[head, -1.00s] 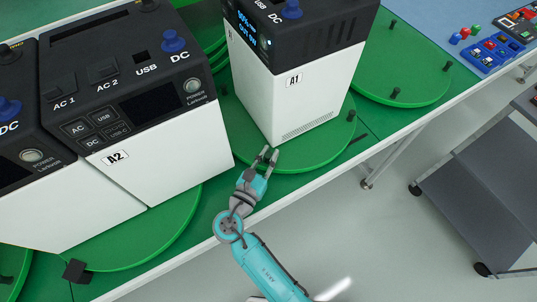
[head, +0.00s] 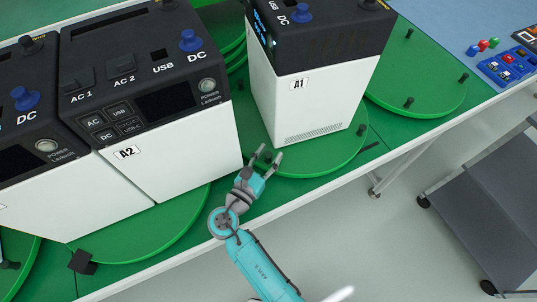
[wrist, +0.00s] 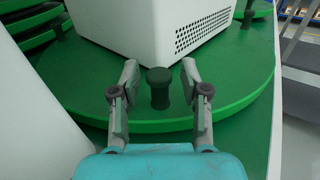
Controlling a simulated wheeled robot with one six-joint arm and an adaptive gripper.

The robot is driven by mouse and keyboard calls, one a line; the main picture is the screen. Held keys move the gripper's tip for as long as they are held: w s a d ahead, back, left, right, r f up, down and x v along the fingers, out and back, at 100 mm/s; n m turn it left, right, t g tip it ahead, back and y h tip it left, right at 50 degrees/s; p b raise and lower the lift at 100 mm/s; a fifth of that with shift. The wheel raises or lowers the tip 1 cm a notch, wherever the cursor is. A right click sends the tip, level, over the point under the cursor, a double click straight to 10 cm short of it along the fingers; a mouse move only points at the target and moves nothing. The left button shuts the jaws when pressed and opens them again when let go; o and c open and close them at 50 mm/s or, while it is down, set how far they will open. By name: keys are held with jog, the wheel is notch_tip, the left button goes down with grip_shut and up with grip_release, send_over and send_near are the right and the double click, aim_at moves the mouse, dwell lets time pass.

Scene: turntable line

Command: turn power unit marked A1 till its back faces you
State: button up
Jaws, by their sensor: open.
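The power unit marked A1 (head: 335,99), a white box with a black top, stands upright on a green turntable (head: 325,165). Its side with the A1 label and a vent grille faces me; its lit display is on the face toward the left. In the wrist view the lower part of the unit (wrist: 150,30) stands behind a dark green peg (wrist: 159,90) on the turntable's near rim. My gripper (head: 267,158) is open, with one finger on each side of the peg. There are visible gaps between peg and fingers. The unit's back is hidden.
The power unit marked A2 (head: 190,150) stands close on the left, on its own turntable (head: 150,240). An empty turntable with pegs (head: 430,95) is to the right. A grey cart (head: 480,200) stands beyond the table's front edge.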

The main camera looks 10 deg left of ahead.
jog(key=shift+v, duration=3.7)
